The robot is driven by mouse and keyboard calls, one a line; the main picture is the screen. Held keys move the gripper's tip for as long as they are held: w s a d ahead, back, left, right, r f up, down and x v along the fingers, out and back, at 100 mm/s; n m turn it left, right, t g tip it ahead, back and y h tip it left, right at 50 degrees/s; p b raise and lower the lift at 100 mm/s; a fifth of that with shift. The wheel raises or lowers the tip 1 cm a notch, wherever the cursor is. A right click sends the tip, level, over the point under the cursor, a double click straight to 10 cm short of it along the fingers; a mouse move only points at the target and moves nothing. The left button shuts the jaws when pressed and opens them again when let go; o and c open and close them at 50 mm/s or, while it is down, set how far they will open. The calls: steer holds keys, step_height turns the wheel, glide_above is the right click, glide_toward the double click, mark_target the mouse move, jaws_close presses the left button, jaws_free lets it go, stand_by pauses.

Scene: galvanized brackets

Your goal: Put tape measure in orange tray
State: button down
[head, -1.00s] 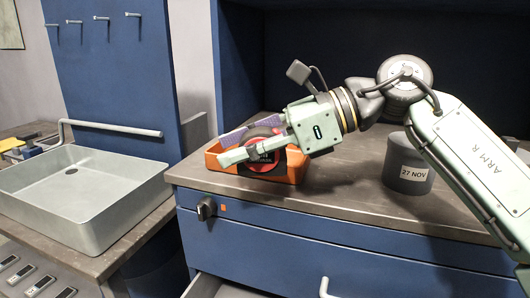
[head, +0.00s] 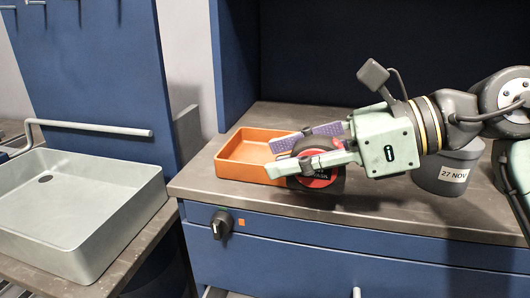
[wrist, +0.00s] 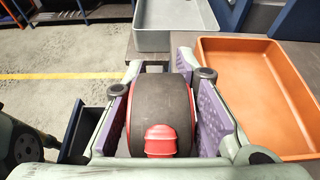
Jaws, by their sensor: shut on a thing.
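The tape measure (head: 321,179) is round, black and red. My gripper (head: 311,149) is shut on it, and in the wrist view the tape measure (wrist: 160,108) sits between the two purple-padded fingers. The orange tray (head: 240,157) stands on the counter, just left of the tape measure in the head view. In the wrist view the orange tray (wrist: 258,80) is to the right of my gripper, and its visible floor is empty. The tape measure is outside the tray, beside it. Whether it touches the counter is hard to tell.
A grey canister (head: 448,172) labelled 27 NOV stands on the counter behind my arm. A grey sink basin (head: 75,210) is at the left, across a gap. The counter front edge has a knob (head: 221,225) below it.

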steer(key=p, duration=0.5)
glide_above(224, 151)
steer(key=s+d, duration=0.2)
steer(key=d, duration=0.2)
steer(key=shift+w+f, duration=0.2)
steer(key=shift+f, duration=0.35)
steer(key=f, duration=0.1)
steer(key=f+p, duration=0.1)
steer(key=w+f+p, duration=0.1)
steer(key=shift+a+f, duration=0.1)
steer(key=shift+a, duration=0.3)
steer(key=shift+w+f, duration=0.1)
steer(key=shift+f, duration=0.2)
steer(key=shift+f+b, duration=0.25)
steer(key=shift+b, duration=0.2)
steer(key=c, duration=1.6)
jaws_free()
steer(key=shift+r, duration=0.1)
steer(key=shift+r+p, duration=0.15)
steer(key=shift+p, duration=0.2)
steer(key=b+v, duration=0.3)
steer(key=v, duration=0.9)
steer(key=shift+r, duration=0.1)
